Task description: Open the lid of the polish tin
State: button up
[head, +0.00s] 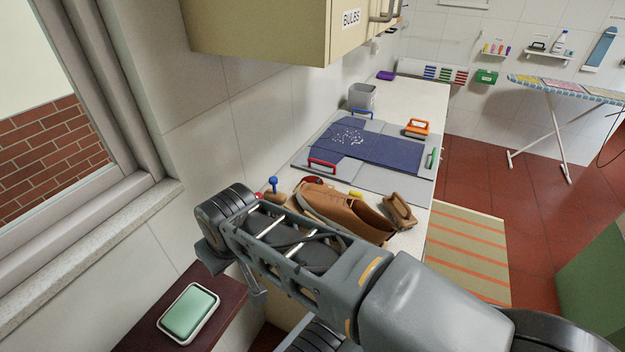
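I cannot pick out the polish tin or its lid for certain. A small red rounded thing (313,181) shows behind the brown leather shoes (345,212) on the counter; it is too small and too covered to tell whether it is the tin. My arm crosses the lower middle of the head view and hides the near part of the counter. Its fingertips do not show, so I cannot see what my gripper holds or touches.
A blue-knobbed tool (273,186) and a brown-handled brush (399,210) are near the shoes. A soap dish (189,313) sits on the dark ledge. A cabinet (270,30) overhangs the counter's left side.

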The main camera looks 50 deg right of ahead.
aim_at(314, 178)
jog(key=k, duration=0.95)
jog(key=u, duration=1.3)
jog(key=i, duration=1.15)
jog(key=z, duration=3.45)
jog(key=i, duration=0.5)
